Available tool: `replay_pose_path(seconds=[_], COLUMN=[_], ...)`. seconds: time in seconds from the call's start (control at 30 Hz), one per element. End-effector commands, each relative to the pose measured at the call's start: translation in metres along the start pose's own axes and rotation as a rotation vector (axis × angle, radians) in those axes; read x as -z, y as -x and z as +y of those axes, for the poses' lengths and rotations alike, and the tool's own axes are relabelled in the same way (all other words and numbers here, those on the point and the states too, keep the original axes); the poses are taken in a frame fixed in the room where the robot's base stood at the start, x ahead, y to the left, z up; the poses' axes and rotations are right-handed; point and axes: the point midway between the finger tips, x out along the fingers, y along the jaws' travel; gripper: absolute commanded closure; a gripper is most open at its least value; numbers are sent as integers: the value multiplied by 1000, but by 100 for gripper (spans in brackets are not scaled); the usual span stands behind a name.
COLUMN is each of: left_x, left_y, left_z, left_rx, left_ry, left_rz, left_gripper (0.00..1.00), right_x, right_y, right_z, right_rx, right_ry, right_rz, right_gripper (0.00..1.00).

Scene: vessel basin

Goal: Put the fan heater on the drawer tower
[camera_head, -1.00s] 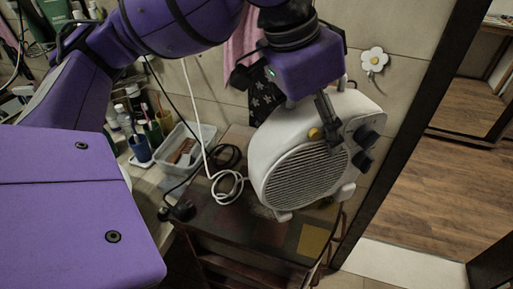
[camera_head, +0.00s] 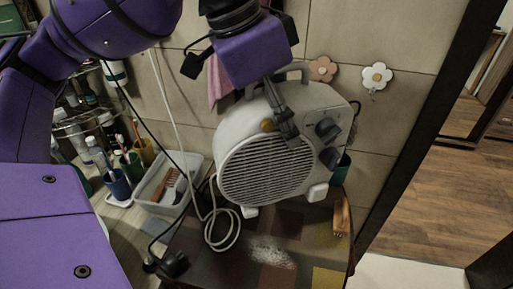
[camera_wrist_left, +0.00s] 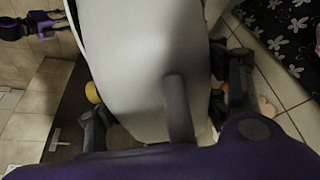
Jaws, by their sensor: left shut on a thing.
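The white fan heater (camera_head: 265,165) with its round grille, dark knobs and top handle is upright at the drawer tower (camera_head: 215,265), which has a dark patchwork top. My left gripper (camera_head: 287,125) is shut on the fan heater from above, with a finger down its front face. In the left wrist view the heater's pale body (camera_wrist_left: 150,60) fills the space between the fingers. Whether the heater's feet touch the top or hang just above it I cannot tell.
A clear tray (camera_head: 170,188) with brushes and cups with toothbrushes stand on the counter at the left. A white cord (camera_head: 222,235) lies looped on the tower top. A wooden brush (camera_head: 341,215) lies at its right edge, with a dark cup behind.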

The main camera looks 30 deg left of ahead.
Motion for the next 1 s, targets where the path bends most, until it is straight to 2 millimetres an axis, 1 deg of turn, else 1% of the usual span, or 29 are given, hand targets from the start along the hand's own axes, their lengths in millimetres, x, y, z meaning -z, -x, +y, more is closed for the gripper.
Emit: replay_pose_path(seconds=[0.03, 0.23, 0.3, 0.4, 0.6, 0.77, 0.83, 1.0], left_x=[-4, -14, -20, -26, -32, -34, -37, -46], left_y=[-7, -22, -34, -47, -61, -65, -70, -92], left_z=[-13, -55, -64, -77, -91, -95, -99, -101], left_rx=[1, 3, 0, 1, 3, 4, 4, 2], left_ry=[9, 9, 6, 4, 1, 0, 1, 0], left_rz=[-3, -1, -3, -1, 4, 4, 3, 1], left_gripper=[96, 96, 96, 96, 96, 96, 96, 96], right_x=[-5, -7, -7, -6, -6, -6, -7, -10], right_y=[-1, -2, -4, -6, -8, -8, -8, -9], right_z=[2, 5, 4, 1, -2, -2, -1, 0], right_rx=[-3, -8, -8, -7, -7, -7, -7, -7], right_ry=[3, 3, 1, -6, -15, -14, -12, -7], right_rz=[-7, -2, -1, 4, 6, 6, 4, 0], right_gripper=[60, 60, 60, 60, 60, 60, 60, 60])
